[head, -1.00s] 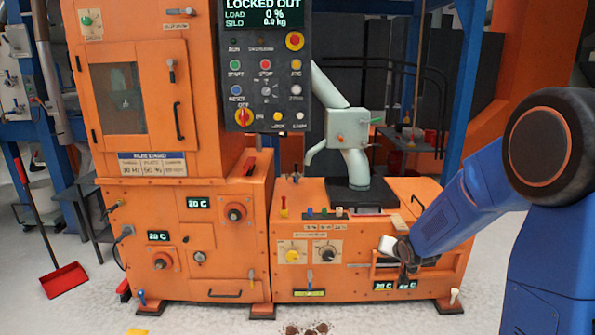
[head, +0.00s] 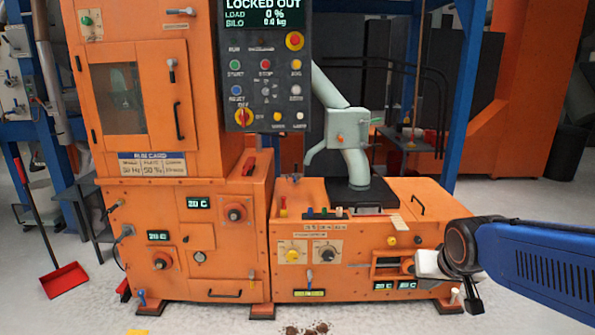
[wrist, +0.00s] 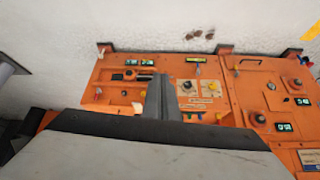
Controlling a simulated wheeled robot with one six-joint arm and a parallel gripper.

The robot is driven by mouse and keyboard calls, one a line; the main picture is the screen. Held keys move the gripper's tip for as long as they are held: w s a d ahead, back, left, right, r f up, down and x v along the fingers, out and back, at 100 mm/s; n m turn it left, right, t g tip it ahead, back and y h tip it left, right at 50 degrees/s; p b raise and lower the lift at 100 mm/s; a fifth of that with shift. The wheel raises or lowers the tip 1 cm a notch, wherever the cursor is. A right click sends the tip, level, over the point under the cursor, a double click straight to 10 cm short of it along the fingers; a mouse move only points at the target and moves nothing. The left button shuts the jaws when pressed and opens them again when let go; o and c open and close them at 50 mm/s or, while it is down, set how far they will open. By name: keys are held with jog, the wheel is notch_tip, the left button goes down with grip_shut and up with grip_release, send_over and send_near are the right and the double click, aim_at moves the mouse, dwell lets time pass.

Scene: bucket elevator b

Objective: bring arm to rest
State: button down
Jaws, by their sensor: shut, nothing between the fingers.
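My blue arm (head: 560,264) reaches in from the right edge in the head view. My gripper (head: 474,300) hangs at its end, in front of the right side of the low orange cabinet (head: 345,270). It holds nothing. In the wrist view the shut fingers (wrist: 161,98) show as a narrow dark shape over the orange machine front (wrist: 215,140). From these views I cannot tell how far the gripper is from the cabinet; no contact is clear.
The control panel (head: 265,75) reads LOCKED OUT, load 0 %. A pale green spout (head: 350,128) stands on the low cabinet. A red dustpan (head: 64,280) is on the floor at left. Dark spilled grains (head: 306,329) lie in front. Floor at right is clear.

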jog(key=s+a+n+g, duration=0.1)
jog(key=s, duration=1.5)
jog(key=shift+s+a+r+n+g+y, duration=0.25)
jog(key=shift+s+a+n+g+y, duration=0.05)
jog(key=shift+s+a+n+g, duration=0.1)
